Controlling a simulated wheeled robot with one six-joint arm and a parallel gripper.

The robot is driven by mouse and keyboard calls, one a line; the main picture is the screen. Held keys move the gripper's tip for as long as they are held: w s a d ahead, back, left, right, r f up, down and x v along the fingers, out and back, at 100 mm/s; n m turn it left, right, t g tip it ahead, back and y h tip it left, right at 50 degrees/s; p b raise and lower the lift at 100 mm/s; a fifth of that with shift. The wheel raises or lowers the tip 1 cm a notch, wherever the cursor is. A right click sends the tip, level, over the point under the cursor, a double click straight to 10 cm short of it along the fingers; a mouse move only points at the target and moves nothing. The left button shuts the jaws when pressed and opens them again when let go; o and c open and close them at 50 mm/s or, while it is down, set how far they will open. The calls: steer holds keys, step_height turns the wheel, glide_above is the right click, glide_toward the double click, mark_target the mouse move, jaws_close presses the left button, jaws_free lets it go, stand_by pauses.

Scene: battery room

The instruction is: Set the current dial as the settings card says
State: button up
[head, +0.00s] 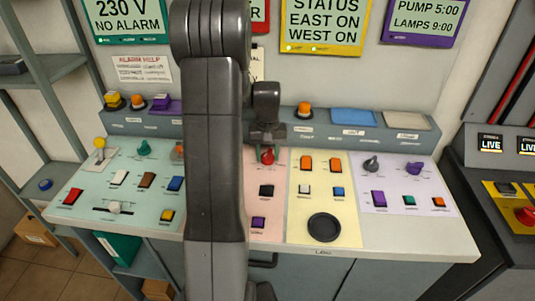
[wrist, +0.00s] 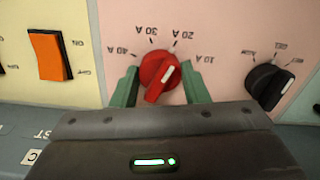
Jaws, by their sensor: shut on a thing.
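The red current dial (wrist: 158,77) sits on the pink panel, between the two green fingers of my gripper (wrist: 160,84). The fingers are shut on it, one at each side. Its white mark points up and right in the wrist view, toward the 20 A and 10 A side; the exact setting is hard to tell. The printed marks 40 A, 30 A, 20 A and 10 A appear upside down around it. In the head view the red dial (head: 268,157) shows just below my gripper. I cannot make out a settings card; my arm hides part of the wall.
A black knob (wrist: 268,86) is right of the dial in the wrist view, and an orange switch (wrist: 48,55) is left. The console (head: 400,232) carries several other buttons and knobs close by. Signs hang behind, including a yellow status sign (head: 325,25).

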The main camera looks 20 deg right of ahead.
mark_target(268, 153)
steer(key=shift+r, duration=0.1)
steer(key=o, duration=1)
step_height(268, 153, up, 14)
steer(key=shift+f+b, duration=0.15)
steer(key=shift+b, duration=0.25)
steer(key=shift+f, duration=0.1)
step_height(268, 153, down, 14)
steer(key=shift+r+p, duration=0.15)
steer(key=shift+p, duration=0.25)
steer(key=shift+r, duration=0.15)
